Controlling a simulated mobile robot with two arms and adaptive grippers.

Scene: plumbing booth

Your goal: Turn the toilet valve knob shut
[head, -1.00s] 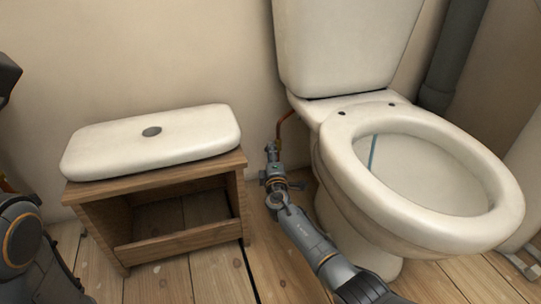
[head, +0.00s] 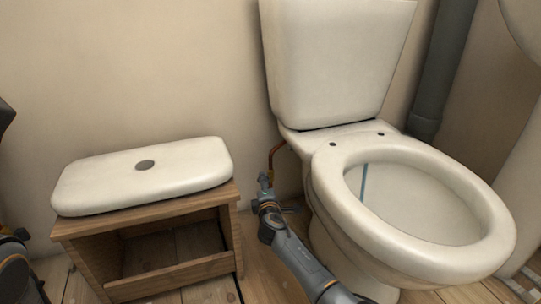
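The toilet (head: 405,235) stands at the right, with its tank (head: 335,65) against the wall. A bent copper pipe (head: 274,153) comes down beside the tank's lower left. My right arm reaches up from the bottom to the foot of this pipe. My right gripper (head: 265,186) is there, close to the wall left of the bowl. The valve knob cannot be made out; the gripper and wrist cover that spot. Whether the fingers are open or closed on it is too small to tell. Parts of my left arm show at the left edge, but its gripper does not.
A small wooden cabinet (head: 88,262) with an open front stands left of my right gripper. The white tank lid (head: 100,180) lies on it. A grey drainpipe (head: 440,75) runs down behind the toilet. The gap between cabinet and toilet is narrow.

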